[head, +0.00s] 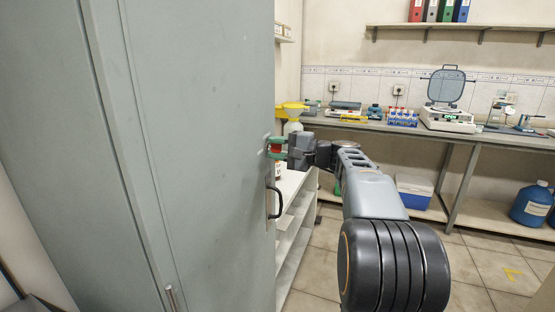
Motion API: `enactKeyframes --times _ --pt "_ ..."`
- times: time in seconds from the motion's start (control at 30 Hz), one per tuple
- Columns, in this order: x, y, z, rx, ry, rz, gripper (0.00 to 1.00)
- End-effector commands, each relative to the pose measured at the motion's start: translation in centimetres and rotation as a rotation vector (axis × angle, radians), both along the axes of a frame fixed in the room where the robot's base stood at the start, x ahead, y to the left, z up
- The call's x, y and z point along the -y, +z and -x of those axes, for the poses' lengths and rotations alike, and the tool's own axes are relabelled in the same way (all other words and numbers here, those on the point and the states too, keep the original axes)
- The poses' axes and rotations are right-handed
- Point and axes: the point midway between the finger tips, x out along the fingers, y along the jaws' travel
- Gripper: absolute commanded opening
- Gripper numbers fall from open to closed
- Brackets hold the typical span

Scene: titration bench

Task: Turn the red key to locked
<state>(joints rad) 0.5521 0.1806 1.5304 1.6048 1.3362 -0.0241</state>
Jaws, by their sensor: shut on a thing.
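The red key (276,148) shows as a small red patch at the edge of the grey cabinet door (215,150), above its black handle (274,203). My gripper (277,148) reaches in from the right, level with the key. Its greenish fingertips are above and below the red part and are shut on it. The lock around the key is small and seen edge-on, so I cannot tell the key's angle. The cabinet door looks closed.
A bench (400,127) with lab instruments runs along the back wall. A blue jug (532,203) stands at the right. Tiled floor is open around my arm.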

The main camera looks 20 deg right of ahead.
Motion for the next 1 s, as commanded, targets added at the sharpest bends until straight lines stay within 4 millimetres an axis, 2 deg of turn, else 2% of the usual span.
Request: enactKeyframes --times 0.03,0.3,0.87,0.9,1.0 --pt "-0.02 -0.43 0.01 0.017 0.001 0.018 0.08" --pt "-0.03 -0.22 0.00 0.078 0.001 0.080 0.08" --pt "-0.01 -0.08 -0.01 0.096 0.001 0.098 0.08" --pt "-0.01 -0.08 -0.01 0.096 0.001 0.098 0.34" --pt "0.01 -0.08 -0.01 0.095 0.000 0.097 0.43"
